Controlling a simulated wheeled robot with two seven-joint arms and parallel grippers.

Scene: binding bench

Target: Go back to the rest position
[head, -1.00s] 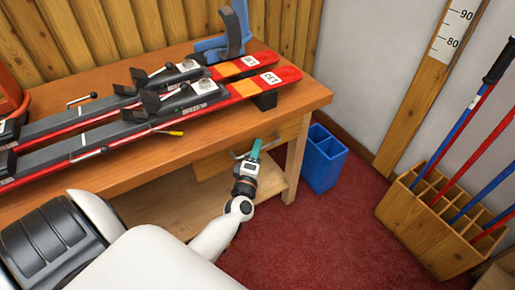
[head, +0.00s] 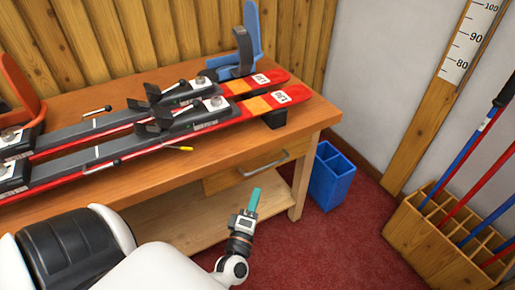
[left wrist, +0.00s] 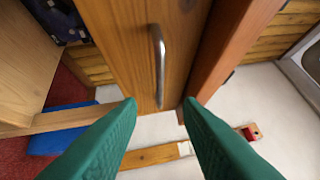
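My left gripper (head: 253,200) has teal fingers and hangs in front of the bench, below the drawer handle (head: 263,163) and apart from it. In the left wrist view its two fingers (left wrist: 160,125) are spread with nothing between them. The metal handle also shows there (left wrist: 159,65), beyond the fingertips, on the wooden drawer front (left wrist: 125,35). The drawer front (head: 228,178) sits under the bench top in the head view. My right gripper is in neither view.
The wooden bench (head: 320,110) carries two red skis (head: 225,120) with bindings. A blue bin (head: 330,178) stands on the red carpet by the bench's right leg. A wooden pole rack (head: 425,235) stands at right. Carpet (head: 330,240) between them is clear.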

